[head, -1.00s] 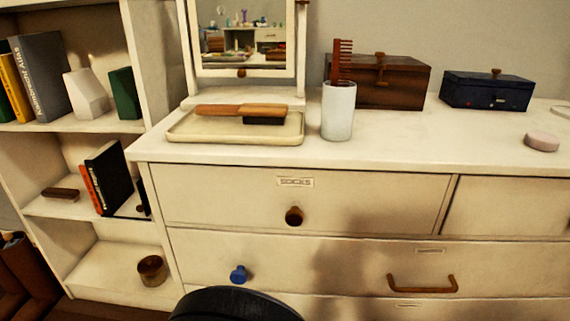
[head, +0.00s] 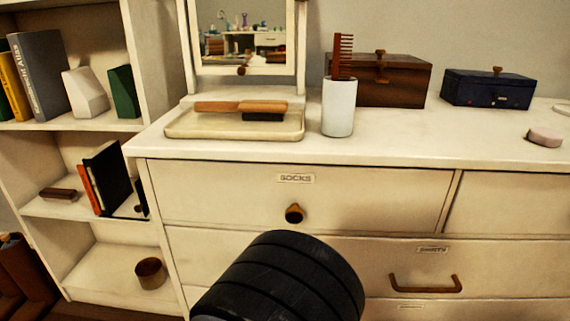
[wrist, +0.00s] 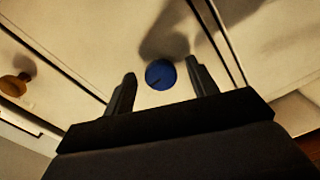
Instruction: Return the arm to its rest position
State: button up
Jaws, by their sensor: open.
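My gripper (wrist: 161,88) is in the wrist view, its two dark fingers apart with nothing held between them. A round blue knob (wrist: 160,74) on a drawer front shows just beyond and between the fingertips; I cannot tell the exact distance. In the head view a dark ribbed part of my arm (head: 285,280) stands in front of the lower drawers. It hides the blue knob and my gripper there.
A white dresser (head: 220,150) has a shut socks drawer (head: 370,195) with a brown knob (head: 294,213). On top stand a tray (head: 180,128), a cup with a comb (head: 338,110), and two boxes. A bookshelf (head: 100,230) stands at left.

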jog(key=n+p, duration=0.6)
jog(key=p, duration=0.1)
jog(key=n+p, duration=0.6)
jog(key=p, duration=0.2)
jog(key=n+p, duration=0.6)
jog(key=p, duration=0.2)
jog(key=shift+s+a+r+n, duration=0.1)
jog(key=shift+a+r+n, duration=0.05)
jog(key=shift+r+n, duration=0.2)
